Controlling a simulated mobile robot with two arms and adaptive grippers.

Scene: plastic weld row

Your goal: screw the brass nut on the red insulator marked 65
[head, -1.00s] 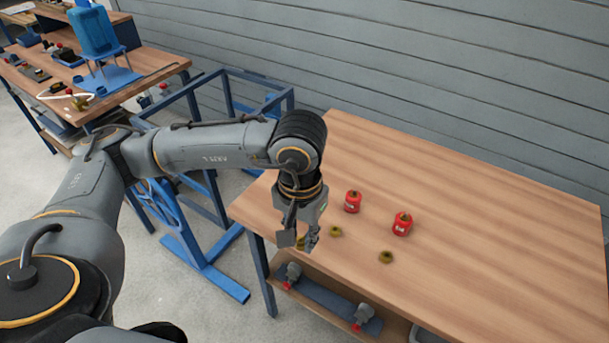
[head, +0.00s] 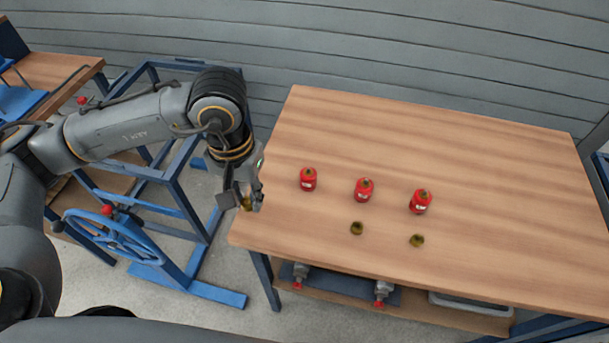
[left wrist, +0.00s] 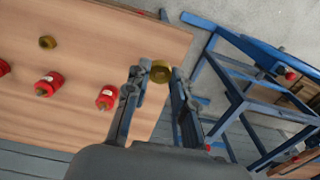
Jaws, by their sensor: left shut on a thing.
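My left gripper (head: 243,203) is shut on a brass nut (head: 247,203), held up at the table's left edge. In the left wrist view the nut (left wrist: 160,71) sits between the fingertips. Three red insulators stand upright in a row on the table: a left one (head: 308,180), a middle one (head: 364,190) and a right one (head: 421,202). Their white labels are too small to read, so I cannot tell which is 65. Two more brass nuts, one left (head: 357,228) and one right (head: 416,240), lie in front of them. My right gripper is not in view.
The wooden table (head: 480,165) is clear behind and right of the insulators, with a grey wall (head: 420,50) behind. A lower shelf (head: 345,290) holds grey fittings with red ends. A blue frame with a handwheel (head: 110,240) stands left of the table.

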